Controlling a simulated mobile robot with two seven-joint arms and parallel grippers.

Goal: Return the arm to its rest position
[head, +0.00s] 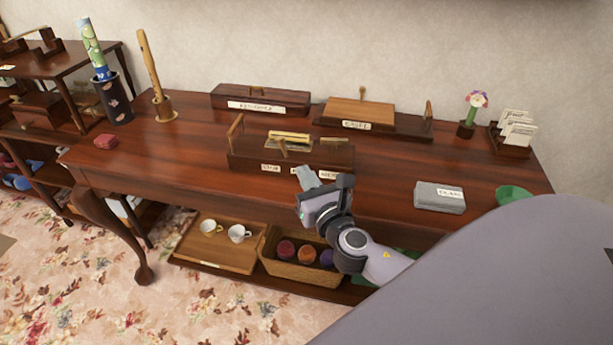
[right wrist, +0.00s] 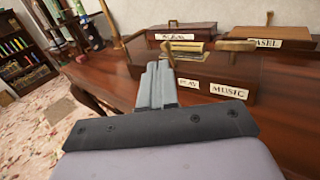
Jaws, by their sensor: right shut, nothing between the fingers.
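My right gripper (head: 307,177) is in the head view, in front of the wooden table's (head: 400,170) front edge, just before the low wooden box with labels (head: 245,158). Its fingers are shut together with nothing between them. In the right wrist view the shut fingers (right wrist: 157,85) point toward the same labelled box (right wrist: 215,70), whose right label reads MUSIC. I cannot tell whether the fingertips touch the box. My left gripper is not in either view.
On the table stand a long lidded box (head: 260,98), an easel box (head: 360,112), a grey labelled block (head: 440,196), a green bowl (head: 514,193), a card holder (head: 511,150) and a dark vase (head: 114,100). The lower shelf holds a basket (head: 285,272) and a tray with cups (head: 215,255).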

